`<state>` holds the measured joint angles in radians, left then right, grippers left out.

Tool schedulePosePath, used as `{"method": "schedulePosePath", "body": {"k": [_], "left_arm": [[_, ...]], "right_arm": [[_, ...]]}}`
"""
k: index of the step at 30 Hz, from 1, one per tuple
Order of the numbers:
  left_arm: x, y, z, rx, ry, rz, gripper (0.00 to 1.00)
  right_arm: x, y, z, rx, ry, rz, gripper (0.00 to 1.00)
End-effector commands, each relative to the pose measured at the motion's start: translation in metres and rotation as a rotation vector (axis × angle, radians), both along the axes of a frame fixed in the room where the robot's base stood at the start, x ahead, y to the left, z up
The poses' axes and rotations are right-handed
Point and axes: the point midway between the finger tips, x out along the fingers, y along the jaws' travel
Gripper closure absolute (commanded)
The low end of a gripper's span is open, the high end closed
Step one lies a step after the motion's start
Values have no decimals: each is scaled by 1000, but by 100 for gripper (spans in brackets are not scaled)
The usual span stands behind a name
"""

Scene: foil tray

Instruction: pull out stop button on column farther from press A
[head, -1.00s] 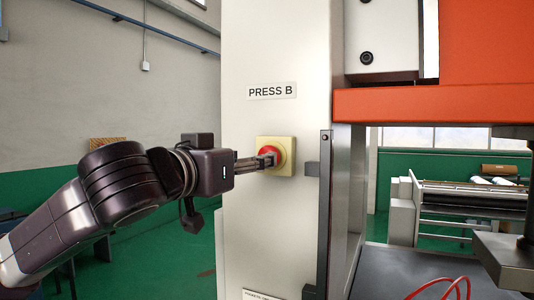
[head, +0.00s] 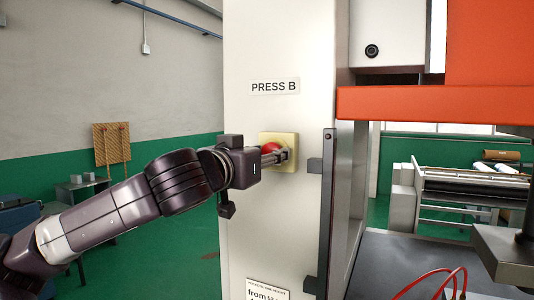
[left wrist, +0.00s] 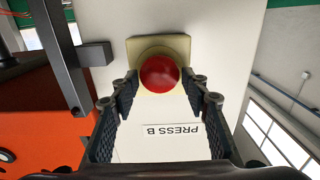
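The red stop button (head: 270,147) sits on a yellow square box on the white column (head: 245,200) labelled PRESS B (head: 275,87). My left gripper (head: 284,156) reaches in from the left, its fingers in front of the button's lower right part. In the left wrist view the red button (left wrist: 159,74) stands between the two fingertips of my left gripper (left wrist: 160,83), which are apart, one on each side. The gaps beside the button are narrow; I cannot tell whether either finger touches it. My right gripper is not in view.
A dark vertical bar (head: 325,215) with brackets runs just right of the button box. An orange press part (head: 420,103) and a dark press bed with red cables (head: 440,280) lie to the right. A grey table (head: 80,188) stands at the back left.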

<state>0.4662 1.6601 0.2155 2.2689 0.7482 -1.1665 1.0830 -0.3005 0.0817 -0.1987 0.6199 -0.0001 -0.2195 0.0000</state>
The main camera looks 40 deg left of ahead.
Motion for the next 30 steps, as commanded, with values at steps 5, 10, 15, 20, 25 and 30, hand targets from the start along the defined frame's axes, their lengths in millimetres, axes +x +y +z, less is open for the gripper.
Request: {"method": "schedulePosePath", "body": {"k": [5, 10, 15, 20, 25, 30], "left_arm": [[0, 0, 0, 0, 0, 0, 80], [0, 0, 0, 0, -1, 0, 99], [-1, 0, 0, 0, -2, 0, 100], [-11, -4, 0, 0, -4, -2, 100], [-13, -5, 0, 1, 0, -1, 100], [-13, -5, 0, 1, 1, -1, 58]], "right_arm": [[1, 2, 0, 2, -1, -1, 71], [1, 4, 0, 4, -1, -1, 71], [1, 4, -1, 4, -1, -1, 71], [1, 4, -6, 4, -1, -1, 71], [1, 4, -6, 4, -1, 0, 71], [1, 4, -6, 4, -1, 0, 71]]}}
